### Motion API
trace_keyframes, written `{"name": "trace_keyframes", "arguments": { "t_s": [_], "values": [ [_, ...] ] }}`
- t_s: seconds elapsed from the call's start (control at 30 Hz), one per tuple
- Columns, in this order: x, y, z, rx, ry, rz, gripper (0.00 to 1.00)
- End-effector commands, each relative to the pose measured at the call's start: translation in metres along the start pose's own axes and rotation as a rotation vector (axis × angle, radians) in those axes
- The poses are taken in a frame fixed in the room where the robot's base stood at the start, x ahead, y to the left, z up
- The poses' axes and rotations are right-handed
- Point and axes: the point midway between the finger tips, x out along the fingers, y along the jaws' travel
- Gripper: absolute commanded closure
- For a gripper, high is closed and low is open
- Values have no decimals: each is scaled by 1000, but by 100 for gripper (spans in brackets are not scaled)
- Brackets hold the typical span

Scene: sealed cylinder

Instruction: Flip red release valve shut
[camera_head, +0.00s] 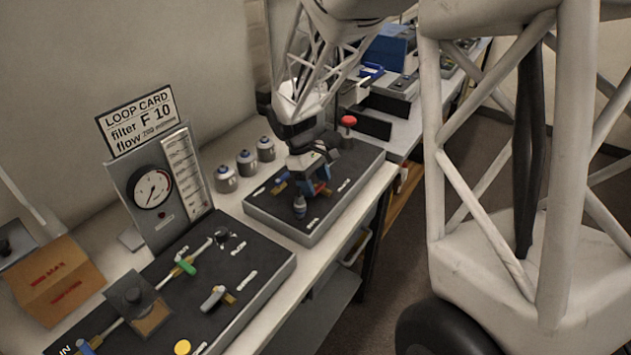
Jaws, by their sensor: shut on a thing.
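My gripper (312,185) is lowered over the far black-topped panel (347,196) in the head view. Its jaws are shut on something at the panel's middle. A small red part, which looks like the red release valve (321,188), shows at the fingertips. The fingers hide most of it, so its angle cannot be told. A blue part shows beside the fingers, and an orange-brown piece (280,187) lies just left of them. A small grey-blue fitting (299,207) stands in front of the gripper.
A red mushroom knob (348,121) stands close behind the gripper. Several small canisters (246,162) stand left of the panel. The near panel carries a gauge (153,189), a green-handled valve (188,267) and a loop card (137,119). A cardboard box (53,282) sits at left.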

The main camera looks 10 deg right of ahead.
Motion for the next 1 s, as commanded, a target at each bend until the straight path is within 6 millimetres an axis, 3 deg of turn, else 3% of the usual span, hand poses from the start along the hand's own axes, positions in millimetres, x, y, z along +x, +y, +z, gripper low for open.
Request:
{"name": "trace_keyframes", "arguments": {
  "t_s": [0.07,0.1,0.27,0.67,1.0],
  "values": [
    [0,0,0,0,1,0,61],
    [0,0,0,0,1,0,34],
    [0,0,0,0,1,1,12],
    [-4,0,0,-1,1,1,12],
    [-38,0,0,-1,3,2,12]
  ]
}}
